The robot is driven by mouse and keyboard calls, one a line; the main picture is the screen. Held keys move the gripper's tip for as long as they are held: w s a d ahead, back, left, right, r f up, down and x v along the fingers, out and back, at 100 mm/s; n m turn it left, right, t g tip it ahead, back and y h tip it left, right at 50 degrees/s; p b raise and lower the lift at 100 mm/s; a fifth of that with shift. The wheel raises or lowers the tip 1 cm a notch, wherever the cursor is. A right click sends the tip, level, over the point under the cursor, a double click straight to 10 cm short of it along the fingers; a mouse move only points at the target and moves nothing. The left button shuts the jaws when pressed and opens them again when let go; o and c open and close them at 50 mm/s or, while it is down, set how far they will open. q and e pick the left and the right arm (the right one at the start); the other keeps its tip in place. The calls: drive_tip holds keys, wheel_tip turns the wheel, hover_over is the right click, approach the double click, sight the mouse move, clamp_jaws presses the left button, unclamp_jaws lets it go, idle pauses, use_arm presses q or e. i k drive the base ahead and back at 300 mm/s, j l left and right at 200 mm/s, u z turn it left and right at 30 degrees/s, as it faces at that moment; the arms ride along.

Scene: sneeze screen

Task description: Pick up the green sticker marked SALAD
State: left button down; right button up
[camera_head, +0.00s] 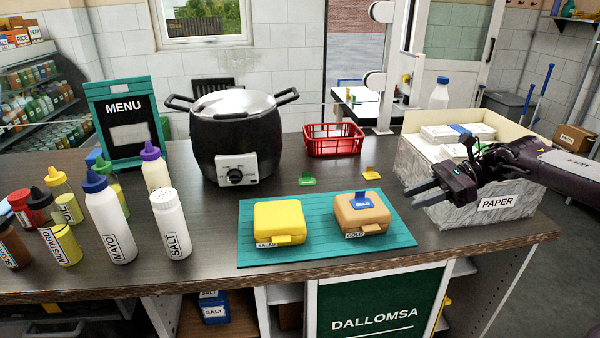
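A small green sticker (307,180) with white lettering too small to read lies on the dark counter, just behind the teal mat (260,205). My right gripper (414,195) comes in from the right, in front of the paper box. It is right of the sticker and well apart from it. Its two dark fingers point left with a gap between them, and nothing shows in it. A yellow lunch box (279,220) labelled SALAD and an orange one (350,215) labelled COLD stand on the mat. A blue sticker (370,207) sits on the orange box. My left gripper is not in view.
An orange-yellow sticker (371,173) lies right of the green one. A black pot (232,133) stands behind left, a red basket (333,140) behind. The paper box (480,213) is at right; bottles and a salt shaker (170,225) crowd the left.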

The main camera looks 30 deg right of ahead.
sight(306, 179)
drive_tip(key=i, duration=1.2)
